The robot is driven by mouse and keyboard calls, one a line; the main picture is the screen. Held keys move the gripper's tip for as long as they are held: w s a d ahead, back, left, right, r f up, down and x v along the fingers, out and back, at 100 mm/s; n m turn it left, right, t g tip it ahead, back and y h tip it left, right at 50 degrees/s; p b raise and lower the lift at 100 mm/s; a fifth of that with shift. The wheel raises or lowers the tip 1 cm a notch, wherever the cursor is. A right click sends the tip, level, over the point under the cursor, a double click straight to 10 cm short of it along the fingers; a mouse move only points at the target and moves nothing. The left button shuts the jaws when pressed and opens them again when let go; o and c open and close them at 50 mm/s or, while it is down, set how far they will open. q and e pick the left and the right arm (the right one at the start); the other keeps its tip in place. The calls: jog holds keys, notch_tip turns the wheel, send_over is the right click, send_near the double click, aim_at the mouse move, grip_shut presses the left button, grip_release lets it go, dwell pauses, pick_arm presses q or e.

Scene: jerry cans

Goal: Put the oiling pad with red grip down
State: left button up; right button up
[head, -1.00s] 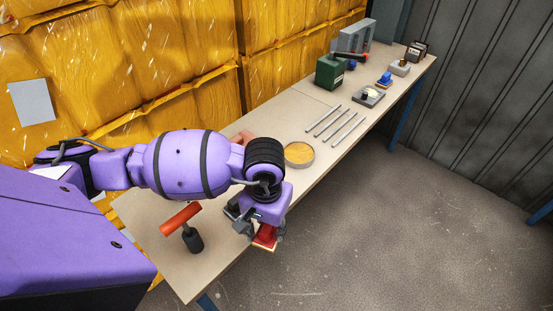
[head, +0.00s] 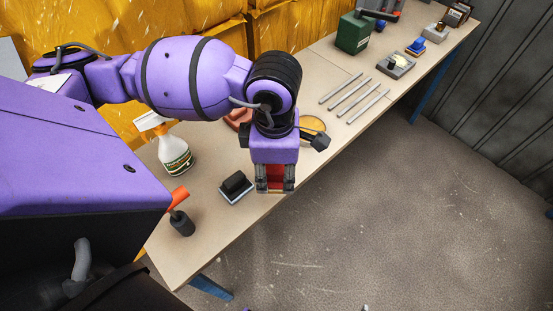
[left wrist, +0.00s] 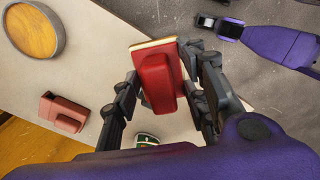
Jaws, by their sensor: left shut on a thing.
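The oiling pad with red grip (left wrist: 157,82) is between the fingers of my left gripper (head: 275,184), which is shut on its red grip. In the head view the pad (head: 275,171) shows only partly between the dark fingers, at the table's front edge; I cannot tell whether it touches the table (head: 215,225). In the left wrist view the pad's pale edge points to the top. My right gripper (left wrist: 218,25) shows at the top right of the left wrist view, over the floor; its jaws are unclear.
A black-gripped pad (head: 235,187) lies just left of my left gripper. A spray bottle (head: 175,155) and an orange-handled tool (head: 181,220) stand further left. A round tin (head: 313,124), metal rods (head: 355,93) and a green can (head: 353,33) are to the right.

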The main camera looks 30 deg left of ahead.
pick_arm(q)
jog(key=n, duration=0.2)
jog(key=r+n, duration=0.1)
jog(key=n, duration=0.1)
jog(key=s+n, duration=0.1)
jog(key=n, duration=0.1)
jog(key=shift+a+r, duration=0.1)
jog(key=shift+r, duration=0.1)
jog(key=shift+r+n, duration=0.2)
jog(key=shift+n, duration=0.9)
jog(key=shift+a+n+b, duration=0.1)
jog(key=shift+n+b, duration=0.2)
jog(key=w+a+f, duration=0.2)
jog(key=w+f, duration=0.1)
jog(key=w, duration=0.1)
jog(key=w+a+f, duration=0.1)
jog(key=w+f, duration=0.2)
jog(key=w, duration=0.1)
jog(key=w+a+f, duration=0.2)
jog(key=w+f, duration=0.1)
jog(key=w, duration=0.1)
jog(key=shift+a+f, duration=0.1)
jog(key=shift+a, duration=0.2)
jog(key=shift+w+f, duration=0.15)
jog(key=shift+f, duration=0.05)
notch_tip(320, 180, down, 3)
jog(key=shift+w+a+f, duration=0.1)
pick_arm(e)
jog(key=shift+w+a+f, duration=0.1)
jog(key=shift+w, duration=0.3)
